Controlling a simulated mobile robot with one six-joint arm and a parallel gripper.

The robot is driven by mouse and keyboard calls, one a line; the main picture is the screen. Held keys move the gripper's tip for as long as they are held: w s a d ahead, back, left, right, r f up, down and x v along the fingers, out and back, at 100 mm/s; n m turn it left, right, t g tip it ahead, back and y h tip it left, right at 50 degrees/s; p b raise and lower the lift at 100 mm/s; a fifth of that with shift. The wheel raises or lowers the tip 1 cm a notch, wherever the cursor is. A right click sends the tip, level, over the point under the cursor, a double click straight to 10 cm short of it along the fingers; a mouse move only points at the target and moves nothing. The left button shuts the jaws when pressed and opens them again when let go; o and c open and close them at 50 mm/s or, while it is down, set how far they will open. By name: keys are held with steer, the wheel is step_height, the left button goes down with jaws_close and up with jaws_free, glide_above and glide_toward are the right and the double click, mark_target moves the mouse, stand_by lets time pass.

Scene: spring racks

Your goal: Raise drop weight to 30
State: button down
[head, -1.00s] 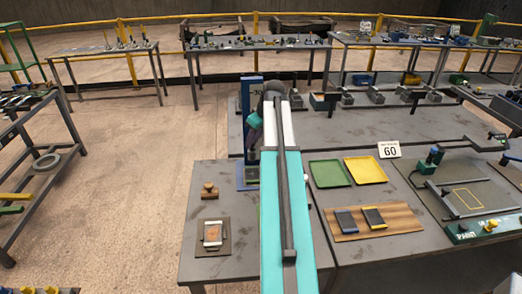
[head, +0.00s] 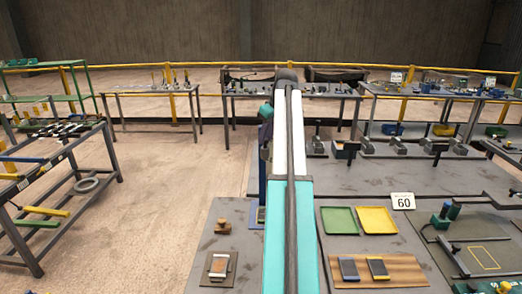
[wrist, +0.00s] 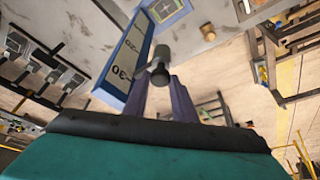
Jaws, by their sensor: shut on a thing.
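The blue upright scale board (wrist: 127,55) has a white face with "30" and "20" marks in the wrist view. In the head view its blue column (head: 264,160) stands just left of my arm, partly hidden by it. A dark grey cylinder (wrist: 160,50), which looks like the drop weight or its knob, sits beside the scale close to the "30" mark. My gripper (wrist: 160,78) is shut on it, with its purple-grey fingers around its near end. In the head view the teal end of my arm (head: 265,112) is near the column's top.
The near table holds a green tray (head: 340,220), a yellow tray (head: 376,220), a "60" sign (head: 403,201) and a wooden board (head: 405,268). A wooden stamp-like block (head: 223,226) stands at left. A rack (head: 70,190) stands far left, with open floor between.

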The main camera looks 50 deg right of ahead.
steer(key=shift+r, duration=1.05)
steer(key=c, duration=1.5)
jaws_free()
steer(key=shift+s+r, duration=0.1)
steer(key=shift+r, duration=0.05)
steer(key=shift+b+v, duration=2.3)
steer(key=shift+v, duration=4.4)
